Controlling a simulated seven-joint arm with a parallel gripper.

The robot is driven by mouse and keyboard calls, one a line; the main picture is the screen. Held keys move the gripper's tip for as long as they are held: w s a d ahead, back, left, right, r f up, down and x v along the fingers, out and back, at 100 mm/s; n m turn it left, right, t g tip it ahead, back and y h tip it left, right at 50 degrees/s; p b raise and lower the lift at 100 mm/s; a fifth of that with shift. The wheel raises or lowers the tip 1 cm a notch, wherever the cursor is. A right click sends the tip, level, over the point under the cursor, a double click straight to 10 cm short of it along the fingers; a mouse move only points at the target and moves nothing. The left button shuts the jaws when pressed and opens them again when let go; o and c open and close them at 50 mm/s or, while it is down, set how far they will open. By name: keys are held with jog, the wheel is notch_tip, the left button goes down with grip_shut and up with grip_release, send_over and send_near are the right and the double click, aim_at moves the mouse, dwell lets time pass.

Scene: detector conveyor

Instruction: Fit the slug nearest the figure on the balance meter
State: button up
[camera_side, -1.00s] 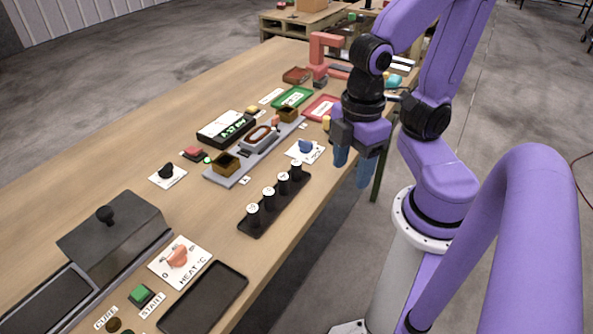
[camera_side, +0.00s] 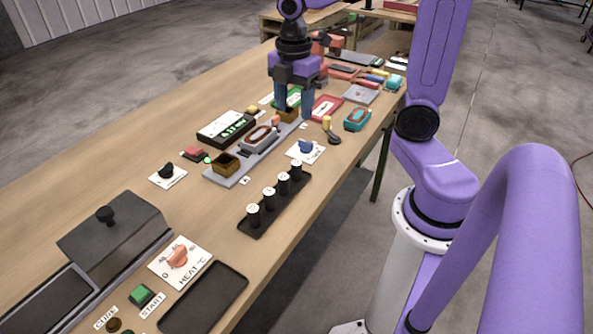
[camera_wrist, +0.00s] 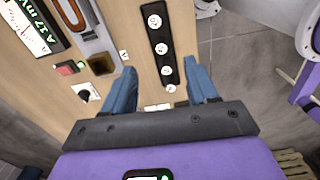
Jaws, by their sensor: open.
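Several black slugs with white marked tops (camera_side: 283,179) stand in a row in a black rack (camera_side: 248,229) near the table's front edge. In the wrist view the row of slugs (camera_wrist: 160,48) shows ahead of and between the fingers; the marks on the tops are not legible. My gripper (camera_side: 294,103) is open and empty, above the far end of the grey rail. Both blue fingers show in the wrist view (camera_wrist: 163,73).
A grey rail (camera_side: 240,178) carries brown blocks (camera_side: 227,164) and a grey carriage (camera_side: 258,137). A blue knob (camera_side: 305,147) on a white plate lies between rail and rack. Red and green trays (camera_side: 325,108) lie beyond. A lidded grey box (camera_side: 110,230) stands at the near left.

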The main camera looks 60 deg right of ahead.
jog(key=w+d, duration=0.1)
jog(key=d, duration=0.1)
send_over(297, 162)
jog(key=shift+n, duration=0.3)
jog(key=f, duration=1.2)
jog(key=shift+w+a, duration=0.15)
jog(key=shift+w, duration=0.15)
jog(key=f, duration=0.4)
jog(key=shift+s, duration=0.35)
jog(key=shift+f, duration=0.6)
grip_shut()
